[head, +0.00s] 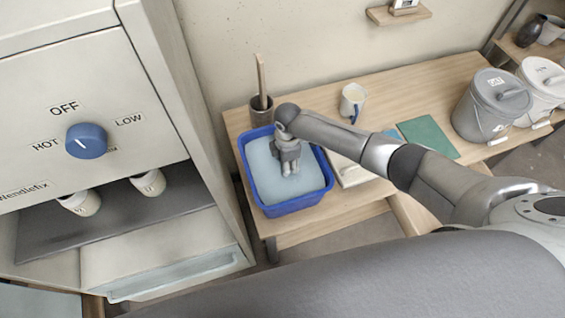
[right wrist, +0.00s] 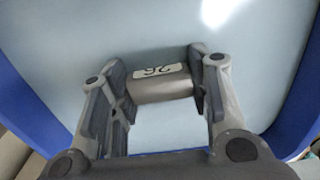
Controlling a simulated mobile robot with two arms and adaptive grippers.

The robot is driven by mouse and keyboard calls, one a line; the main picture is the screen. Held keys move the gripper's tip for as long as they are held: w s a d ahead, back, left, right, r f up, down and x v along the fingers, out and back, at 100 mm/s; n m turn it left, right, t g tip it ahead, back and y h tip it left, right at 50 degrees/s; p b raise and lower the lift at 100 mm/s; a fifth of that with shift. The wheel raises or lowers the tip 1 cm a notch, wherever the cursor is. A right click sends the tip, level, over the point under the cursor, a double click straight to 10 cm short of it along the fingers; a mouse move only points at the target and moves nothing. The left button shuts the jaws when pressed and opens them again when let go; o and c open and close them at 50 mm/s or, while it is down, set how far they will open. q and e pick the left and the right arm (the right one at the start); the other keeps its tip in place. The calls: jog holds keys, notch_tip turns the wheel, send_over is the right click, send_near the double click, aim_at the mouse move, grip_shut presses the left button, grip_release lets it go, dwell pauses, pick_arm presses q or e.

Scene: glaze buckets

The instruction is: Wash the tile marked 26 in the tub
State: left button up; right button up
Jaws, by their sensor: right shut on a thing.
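The tub (head: 300,208) is a blue rectangular basin at the left end of the table, filled with pale blue water (head: 262,172). My right gripper (head: 290,170) points down inside the tub's outline, at the water. In the right wrist view my right gripper (right wrist: 155,80) is shut on a small grey piece, the tile (right wrist: 162,92), with a white label bearing dark marks that look like 26. The tile is hidden by the gripper in the head view. I cannot tell how deep it sits in the water. My left gripper is not in view.
A dark pot with a wooden stick (head: 261,106) stands behind the tub, and a white cup (head: 353,98) is to its right. A green mat (head: 428,136) and lidded buckets (head: 490,105) are further right. A cabinet with a blue knob (head: 87,141) stands at left.

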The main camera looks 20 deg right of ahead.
jog(key=shift+d, duration=0.2)
jog(key=shift+r, duration=0.1)
notch_tip(320, 180, up, 7)
jog(key=p, duration=0.7)
jog(key=shift+r, duration=0.2)
dwell(1.9)
notch_tip(320, 180, up, 6)
jog(key=p, duration=0.4)
jog(key=shift+r, duration=0.15)
dwell(0.4)
